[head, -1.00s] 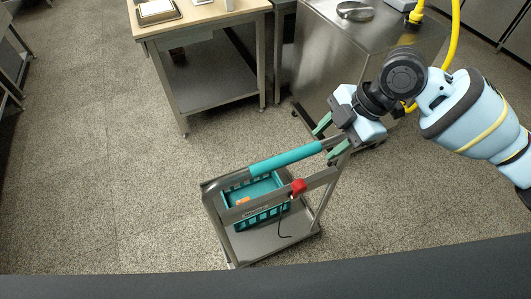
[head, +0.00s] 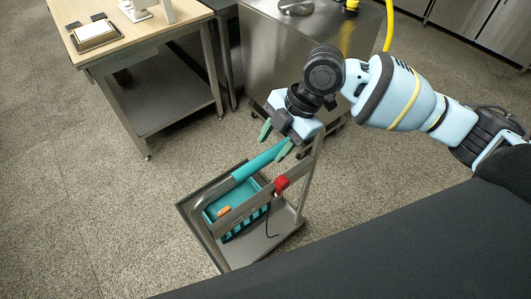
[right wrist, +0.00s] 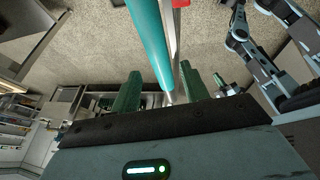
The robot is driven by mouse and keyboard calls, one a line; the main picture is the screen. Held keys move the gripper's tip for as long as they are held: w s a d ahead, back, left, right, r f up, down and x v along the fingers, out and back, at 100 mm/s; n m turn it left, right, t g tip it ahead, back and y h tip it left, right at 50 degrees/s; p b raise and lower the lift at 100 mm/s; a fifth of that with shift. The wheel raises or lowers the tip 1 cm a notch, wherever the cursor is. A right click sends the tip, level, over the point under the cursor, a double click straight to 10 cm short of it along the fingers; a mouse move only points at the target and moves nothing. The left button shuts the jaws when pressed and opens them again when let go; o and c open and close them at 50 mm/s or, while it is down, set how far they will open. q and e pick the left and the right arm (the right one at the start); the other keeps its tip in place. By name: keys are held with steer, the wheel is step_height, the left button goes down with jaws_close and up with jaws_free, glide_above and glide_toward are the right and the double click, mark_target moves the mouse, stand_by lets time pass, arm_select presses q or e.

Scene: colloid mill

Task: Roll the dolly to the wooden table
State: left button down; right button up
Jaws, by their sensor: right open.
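The dolly is a grey metal cart (head: 283,228) with a slim teal handle (head: 257,163) and a red piece (head: 281,184) on its frame. It carries a teal basket (head: 233,208) with a small orange item in it. The wooden table (head: 135,41) stands at the upper left, with floor between it and the dolly. My right gripper (head: 274,141) is open at the right end of the handle. In the right wrist view the teal handle (right wrist: 149,40) runs between the two green fingers (right wrist: 160,86), with gaps on both sides. My left gripper is not in view.
A steel cabinet (head: 320,40) stands behind my right gripper, with a yellow hose above it. A tray (head: 94,32) and white items rest on the wooden table. Bare speckled floor (head: 75,215) lies left of the dolly. A dark edge crosses the bottom right.

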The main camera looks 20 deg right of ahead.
mark_target(265, 157)
steer(key=shift+x, duration=2.35)
steer(key=shift+r, duration=0.1)
jaws_close()
